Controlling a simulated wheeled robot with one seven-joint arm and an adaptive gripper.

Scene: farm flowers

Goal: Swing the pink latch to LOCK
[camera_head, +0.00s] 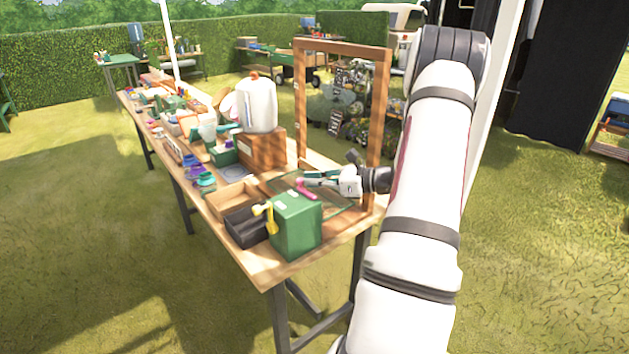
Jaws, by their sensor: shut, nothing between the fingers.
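The pink latch (307,190) shows as a small slanted bar just above the back edge of a green box (297,228) near the table's front end. What it is mounted on is hard to make out. My gripper (308,179) is shut and empty, reaching in from the right. Its fingertips are right at the latch's upper end in the picture; I cannot tell whether they touch it. Any LOCK marking is too small to read.
A yellow handle (268,214) sticks out at the green box's left. A dark tray (246,229) and a wooden tray (232,197) lie beside it. A wooden frame (378,120) stands upright close to my arm. A white jug (258,104) sits on a brown crate (262,151) behind.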

